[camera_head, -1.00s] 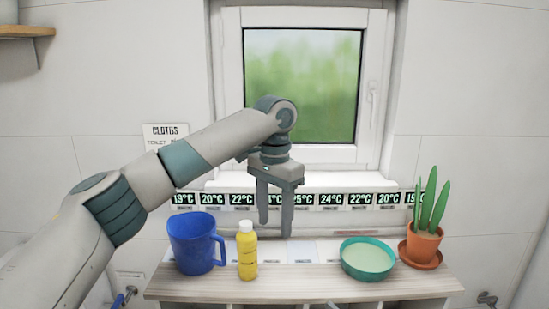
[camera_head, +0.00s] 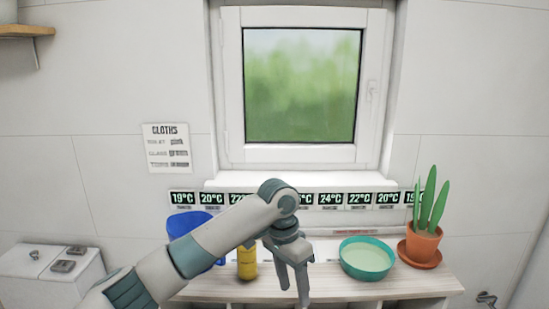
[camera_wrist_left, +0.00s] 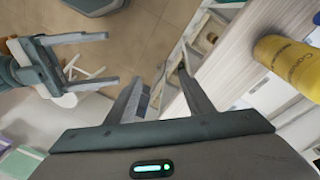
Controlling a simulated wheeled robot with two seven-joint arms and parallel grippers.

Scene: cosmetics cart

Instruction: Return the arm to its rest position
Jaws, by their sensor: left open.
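My left gripper (camera_head: 291,287) hangs downward in the head view, in front of the shelf edge. Its jaws are open and empty; they also show in the left wrist view (camera_wrist_left: 160,88), above the floor beside the shelf. My left arm crosses in front of the blue mug (camera_head: 184,224) and hides much of it. The yellow bottle (camera_head: 247,267) stands close to the left of the gripper, apart from it, its top hidden by the arm. My right gripper (camera_wrist_left: 98,58) shows at the left of the left wrist view, fingers apart and empty.
A green bowl (camera_head: 366,275) and a potted plant (camera_head: 420,244) stand on the right of the wooden shelf top (camera_head: 345,288). A row of temperature labels (camera_head: 360,199) runs below the window. A white box (camera_head: 45,277) is at the lower left.

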